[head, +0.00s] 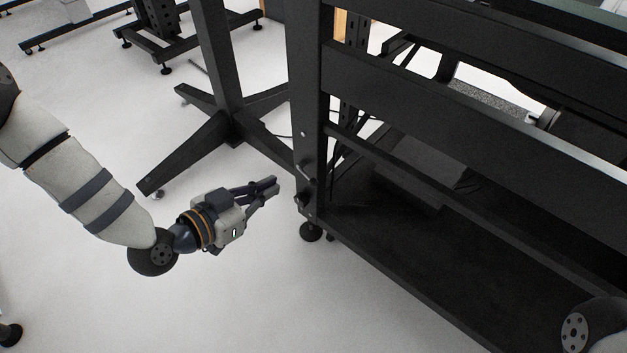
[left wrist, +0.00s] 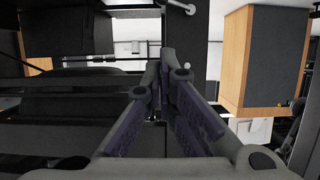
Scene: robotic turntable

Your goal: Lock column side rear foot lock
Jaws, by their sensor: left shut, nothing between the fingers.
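The black frame's near corner post (head: 305,110) stands right of my left gripper in the head view. Small dark lock-like fittings (head: 303,198) sit low on this post, above a round black foot (head: 311,232) on the floor. I cannot tell which fitting is the rear foot lock or whether it is locked. My left gripper (head: 271,187) is shut and empty, its fingertips a little left of the post, apart from it. In the left wrist view the closed fingers (left wrist: 166,62) point at dark frame parts. My right gripper is out of view.
A black T-shaped stand (head: 225,115) with spread legs stands behind the left gripper. The frame's low shelf (head: 400,235) and rails fill the right side. White floor (head: 240,310) is clear in front. A wooden cabinet (left wrist: 268,55) shows in the left wrist view.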

